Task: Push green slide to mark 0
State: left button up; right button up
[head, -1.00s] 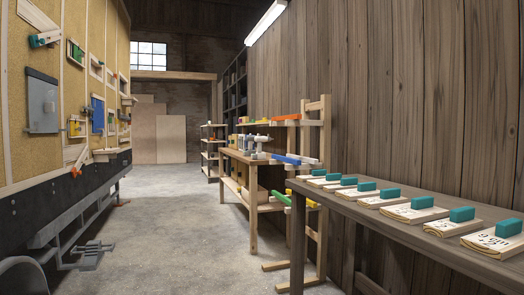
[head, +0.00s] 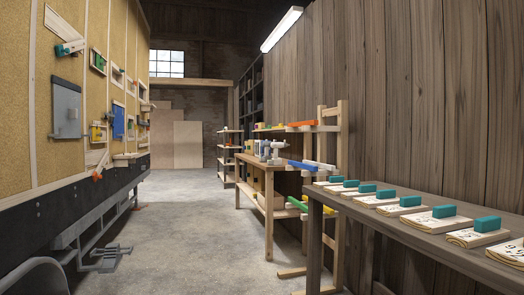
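Several wooden boards with coloured parts hang on the yellow panelled wall at left. A green block (head: 62,50) sits on a tilted wooden bar (head: 68,47) high on that wall. A second green piece (head: 98,61) is in a wooden frame just right of it, and smaller green bits show farther along. I cannot tell which of these is the green slide. No mark 0 is readable at this distance. Neither of my grippers is in view.
A grey bench (head: 400,232) with teal blocks on paper-topped boards runs along the right wall. A wooden workbench (head: 268,172) with tools and a rack (head: 343,170) stand beyond. The concrete floor (head: 185,235) between is clear. Metal trailer parts (head: 105,250) jut out low at left.

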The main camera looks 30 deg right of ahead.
aim_at(100, 63)
jog(key=z, duration=0.2)
jog(key=i+z, duration=0.25)
jog(key=i, duration=3.45)
